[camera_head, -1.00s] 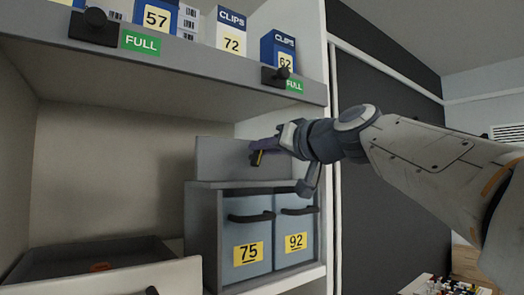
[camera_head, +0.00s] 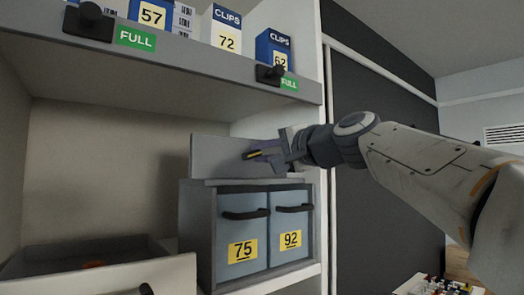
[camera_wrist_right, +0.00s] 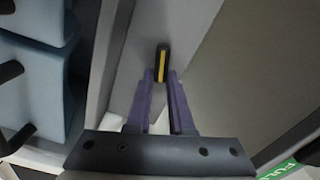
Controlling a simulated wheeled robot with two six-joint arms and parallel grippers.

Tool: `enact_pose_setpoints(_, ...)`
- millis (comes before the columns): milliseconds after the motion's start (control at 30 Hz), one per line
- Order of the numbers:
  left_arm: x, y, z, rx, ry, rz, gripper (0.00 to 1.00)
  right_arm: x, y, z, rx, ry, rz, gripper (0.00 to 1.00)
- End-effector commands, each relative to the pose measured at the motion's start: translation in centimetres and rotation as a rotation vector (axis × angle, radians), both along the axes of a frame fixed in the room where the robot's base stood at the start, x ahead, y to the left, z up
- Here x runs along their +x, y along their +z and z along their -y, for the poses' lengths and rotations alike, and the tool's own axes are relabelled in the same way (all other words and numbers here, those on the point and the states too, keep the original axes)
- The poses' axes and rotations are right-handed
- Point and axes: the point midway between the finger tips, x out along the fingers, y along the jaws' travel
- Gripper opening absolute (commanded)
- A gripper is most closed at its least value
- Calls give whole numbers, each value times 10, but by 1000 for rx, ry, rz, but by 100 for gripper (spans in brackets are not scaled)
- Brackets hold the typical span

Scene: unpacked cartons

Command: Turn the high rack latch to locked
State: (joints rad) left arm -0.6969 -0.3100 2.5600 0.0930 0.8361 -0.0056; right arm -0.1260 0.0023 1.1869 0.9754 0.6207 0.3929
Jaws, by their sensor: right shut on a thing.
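A black latch handle with a yellow stripe (camera_head: 264,153) stands at the grey upright panel (camera_head: 215,157) above the two blue drawers. In the head view its stripe lies close to level, tilted slightly. My right gripper (camera_head: 272,151) reaches in from the right and is shut on this handle. In the right wrist view the black and yellow handle (camera_wrist_right: 162,62) sits between the purple fingertips of my right gripper (camera_wrist_right: 162,77). The handle's base is hidden. My left gripper is not in view.
Blue drawers numbered 75 (camera_head: 243,232) and 92 (camera_head: 292,226) sit below, with dark handles. The shelf above (camera_head: 190,70) carries boxes, black knobs and green FULL labels. An open tray (camera_head: 90,255) is at lower left. The cabinet's left middle space is free.

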Motion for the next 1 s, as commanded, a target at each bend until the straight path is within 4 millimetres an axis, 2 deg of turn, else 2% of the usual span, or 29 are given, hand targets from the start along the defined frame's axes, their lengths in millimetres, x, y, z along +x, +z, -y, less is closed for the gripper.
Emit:
enact_pose_setpoints(400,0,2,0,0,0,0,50,1,-5,1,204,-1,-151,0)
enact_pose_setpoints(1000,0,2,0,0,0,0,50,1,-7,1,258,0,-188,0)
